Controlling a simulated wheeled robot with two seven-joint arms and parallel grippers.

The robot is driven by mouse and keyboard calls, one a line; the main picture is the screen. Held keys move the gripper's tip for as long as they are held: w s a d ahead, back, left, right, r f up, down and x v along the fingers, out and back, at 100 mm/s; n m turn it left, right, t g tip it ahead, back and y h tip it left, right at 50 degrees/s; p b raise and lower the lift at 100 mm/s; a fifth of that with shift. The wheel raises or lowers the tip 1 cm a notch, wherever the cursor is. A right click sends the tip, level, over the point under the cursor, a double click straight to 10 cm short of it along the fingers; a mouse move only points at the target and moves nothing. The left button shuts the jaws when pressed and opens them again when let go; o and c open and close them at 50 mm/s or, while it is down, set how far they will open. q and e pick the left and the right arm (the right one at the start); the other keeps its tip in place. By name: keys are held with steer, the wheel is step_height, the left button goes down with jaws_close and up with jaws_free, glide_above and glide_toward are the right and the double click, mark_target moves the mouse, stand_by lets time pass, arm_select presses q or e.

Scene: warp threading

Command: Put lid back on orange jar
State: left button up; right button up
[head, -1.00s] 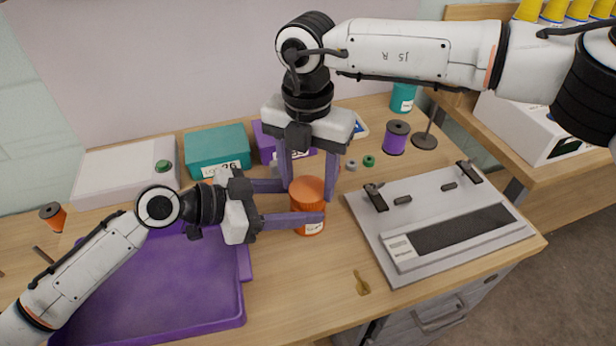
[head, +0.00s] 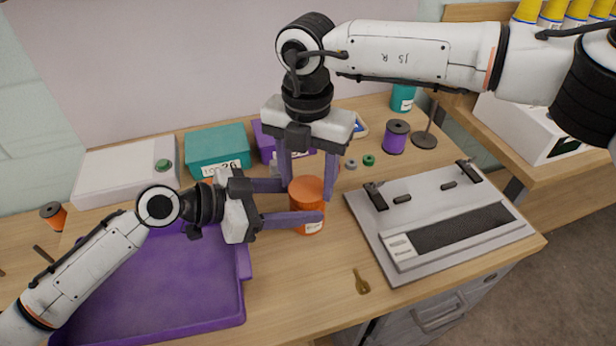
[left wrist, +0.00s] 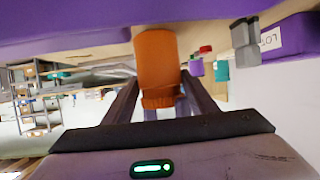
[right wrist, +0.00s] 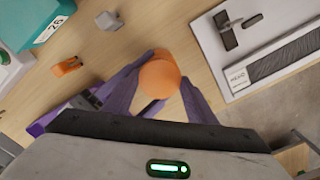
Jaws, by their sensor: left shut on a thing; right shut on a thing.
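The orange jar (head: 306,226) stands upright on the table in the head view, with the orange lid (head: 307,188) on its top; whether the lid is seated cannot be told. My left gripper (head: 300,203) comes in from the left and is shut on the jar's body. The jar also shows between the left fingers in the left wrist view (left wrist: 157,65). My right gripper (head: 308,190) points down from above and is shut on the lid. In the right wrist view the round lid (right wrist: 159,79) sits between the right fingers.
A purple tray (head: 243,305) lies at the front left. A grey board (head: 385,262) with a dark strip lies at right. A teal box (head: 216,145), a purple box (head: 268,150) and a purple spool (head: 395,140) stand behind. A small brass piece (head: 361,282) lies at the front.

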steer(key=shift+s+d+f, duration=0.15)
steer(key=shift+d+f, duration=0.05)
steer(key=shift+f, duration=0.1)
stand_by(1.0)
steer(key=shift+a+f, duration=0.1)
steer(key=shift+f, duration=0.3)
stand_by(0.7)
steer(key=o, duration=0.7)
steer(key=shift+r, duration=2.15)
steer(key=c, duration=1.2)
steer(key=shift+r, duration=0.15)
